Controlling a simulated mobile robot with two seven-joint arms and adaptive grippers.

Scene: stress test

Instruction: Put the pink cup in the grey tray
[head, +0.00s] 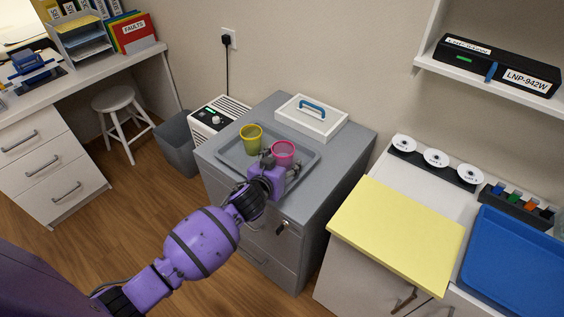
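The pink cup (284,150) is upright over the right part of the grey tray (231,154), between the fingers of my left gripper (280,164). The fingers lie close against the cup's sides and appear shut on it. The gripper hides the cup's lower part, so I cannot tell if its base touches the tray. The tray lies on top of a grey drawer cabinet (356,133). My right gripper is not in view.
A yellow-green cup (251,141) stands in the tray, left of the pink cup. A white box with a blue handle (311,118) sits behind the tray. A yellow board (396,235) and a blue tray (515,253) lie on the right counter.

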